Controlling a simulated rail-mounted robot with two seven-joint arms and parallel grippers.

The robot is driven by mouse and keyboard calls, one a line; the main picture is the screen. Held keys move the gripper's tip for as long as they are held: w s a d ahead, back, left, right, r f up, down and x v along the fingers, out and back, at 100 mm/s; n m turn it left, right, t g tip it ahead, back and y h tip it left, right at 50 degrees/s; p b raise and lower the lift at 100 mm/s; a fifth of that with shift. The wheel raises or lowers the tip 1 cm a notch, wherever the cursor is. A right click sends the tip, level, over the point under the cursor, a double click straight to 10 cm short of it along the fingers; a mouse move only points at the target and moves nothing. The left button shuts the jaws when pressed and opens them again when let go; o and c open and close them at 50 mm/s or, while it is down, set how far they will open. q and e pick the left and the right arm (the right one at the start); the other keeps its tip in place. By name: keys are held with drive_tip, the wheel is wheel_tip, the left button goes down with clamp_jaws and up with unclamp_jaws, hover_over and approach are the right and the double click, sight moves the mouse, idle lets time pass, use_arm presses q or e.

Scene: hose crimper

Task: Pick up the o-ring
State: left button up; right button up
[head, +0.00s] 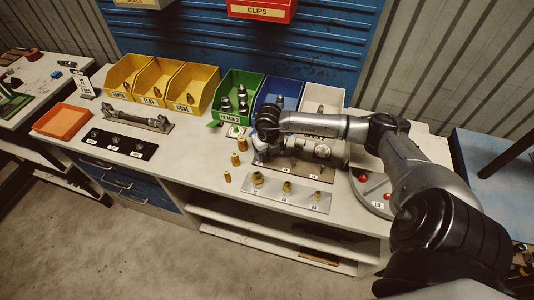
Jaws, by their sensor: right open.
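I cannot make out an o-ring for certain at this size. A black strip (97,146) at the left of the bench carries small dark round pieces with white labels; I cannot tell whether any is an o-ring. My right arm reaches in from the right over the bench. Its gripper (259,155) is open and points down beside the grey cylindrical machine (322,150), just right of the standing brass fittings (235,159). The fingertips are small and partly hidden, and I see nothing held. My left gripper is not in view.
Yellow bins (124,73), a green bin (235,88), a blue bin (279,90) and a white bin (323,98) line the back. A silver plate (300,207) with brass fittings lies in front. An orange tray (61,121) is at left. The bench's left-middle front is clear.

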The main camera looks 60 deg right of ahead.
idle(0.3)
drive_tip(key=shift+c, duration=0.8)
drive_tip(key=c, duration=0.9)
drive_tip(key=shift+o, duration=0.2)
